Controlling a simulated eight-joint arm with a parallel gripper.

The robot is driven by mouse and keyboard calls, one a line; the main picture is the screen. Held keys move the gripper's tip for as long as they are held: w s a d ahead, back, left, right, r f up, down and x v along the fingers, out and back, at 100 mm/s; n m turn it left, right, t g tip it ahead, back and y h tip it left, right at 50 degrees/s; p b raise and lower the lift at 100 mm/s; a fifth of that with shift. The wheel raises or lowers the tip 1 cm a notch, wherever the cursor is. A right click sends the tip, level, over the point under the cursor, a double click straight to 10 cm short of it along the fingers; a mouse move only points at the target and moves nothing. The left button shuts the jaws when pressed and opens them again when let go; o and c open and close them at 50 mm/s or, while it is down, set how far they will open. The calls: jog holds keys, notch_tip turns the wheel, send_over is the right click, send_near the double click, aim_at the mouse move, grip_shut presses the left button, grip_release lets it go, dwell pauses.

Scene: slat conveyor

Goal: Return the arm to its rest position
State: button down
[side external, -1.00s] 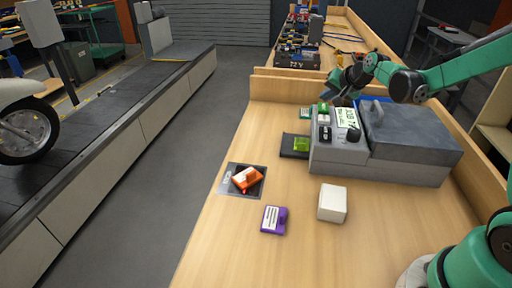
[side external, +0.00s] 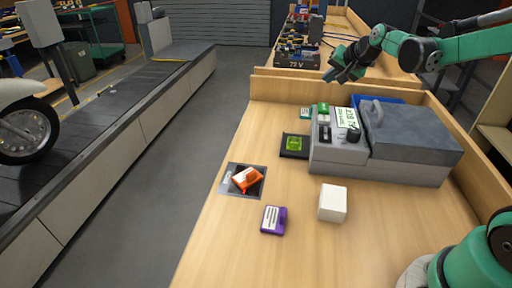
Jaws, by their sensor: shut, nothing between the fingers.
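My gripper (side external: 337,72) is in the air at the upper middle of the side external view, above the far end of the bench and behind the grey machine. It is shut and holds nothing. My green arm reaches in from the upper right edge. My base shows at the lower right.
On the bench (side external: 230,262) stand a grey machine (side external: 410,150) with a display and handle, a black pad with a green item (side external: 294,144), an orange item (side external: 246,179), a purple item (side external: 273,219) and a white block (side external: 332,203). A blue bin (side external: 375,99) sits behind the machine.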

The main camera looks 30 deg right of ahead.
jog(key=shift+a, duration=0.1)
jog(key=s+a+f+n+g+y, duration=0.1)
jog(key=s+a+f+n+g, duration=0.1)
jog(key=s+a+n, duration=0.8)
jog(key=s+a, duration=0.6)
jog(key=shift+s+a+f+n, duration=0.15)
jog(key=shift+s+a+n, duration=0.05)
jog(key=shift+s+n, duration=0.2)
